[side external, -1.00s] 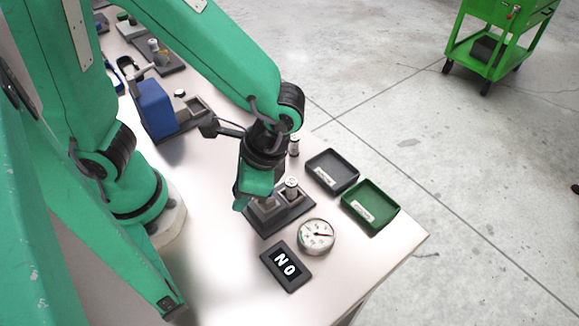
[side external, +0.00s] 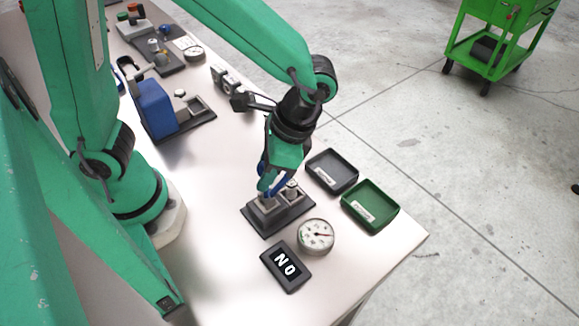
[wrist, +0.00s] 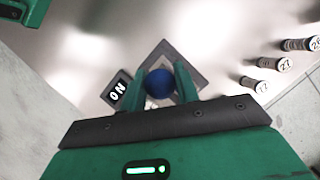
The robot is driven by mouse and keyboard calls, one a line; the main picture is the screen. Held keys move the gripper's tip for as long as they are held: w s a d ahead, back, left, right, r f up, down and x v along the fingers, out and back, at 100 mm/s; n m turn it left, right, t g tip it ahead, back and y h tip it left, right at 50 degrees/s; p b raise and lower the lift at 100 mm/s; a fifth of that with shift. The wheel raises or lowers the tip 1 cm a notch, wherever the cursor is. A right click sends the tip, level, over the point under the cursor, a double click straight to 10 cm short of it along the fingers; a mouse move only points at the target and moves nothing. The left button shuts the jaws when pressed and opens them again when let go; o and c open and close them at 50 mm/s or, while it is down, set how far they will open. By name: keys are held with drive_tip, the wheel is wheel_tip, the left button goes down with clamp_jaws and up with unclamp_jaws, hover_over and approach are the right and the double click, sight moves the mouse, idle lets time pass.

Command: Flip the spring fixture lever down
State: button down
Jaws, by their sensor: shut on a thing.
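The spring fixture has a dark square base (side external: 284,221) with a metal post and small blocks on it. It also shows in the wrist view (wrist: 194,62) under my fingers. A round blue knob (wrist: 159,83), apparently the lever's end, sits between my two green fingers. My gripper (wrist: 160,90) is shut on it. In the side view my gripper (side external: 268,188) is low over the fixture, with blue (side external: 264,182) showing at the fingers. The lever's shaft is mostly hidden, so I cannot tell its exact angle.
A round dial gauge (side external: 316,236) and a small black display (side external: 286,267) stand in front of the fixture. A grey tray (side external: 332,172) and a green tray (side external: 371,206) lie to the right. Several labelled cylinders (wrist: 262,88) stand nearby. A blue device (side external: 155,106) is farther left.

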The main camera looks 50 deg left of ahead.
drive_tip(key=shift+w+f+g, duration=0.2)
drive_tip(key=shift+w+g, duration=0.4)
drive_tip(key=shift+w, duration=0.35)
drive_tip(key=shift+w+f, duration=0.35)
drive_tip(key=shift+w, duration=0.35)
drive_tip(key=shift+w+f, duration=0.3)
drive_tip(key=shift+w, duration=0.4)
drive_tip(key=c, duration=1.1)
unclamp_jaws()
drive_tip(key=shift+r, duration=0.15)
drive_tip(key=v, duration=0.7)
drive_tip(key=shift+w+d+r, duration=0.2)
drive_tip(key=shift+a, duration=0.1)
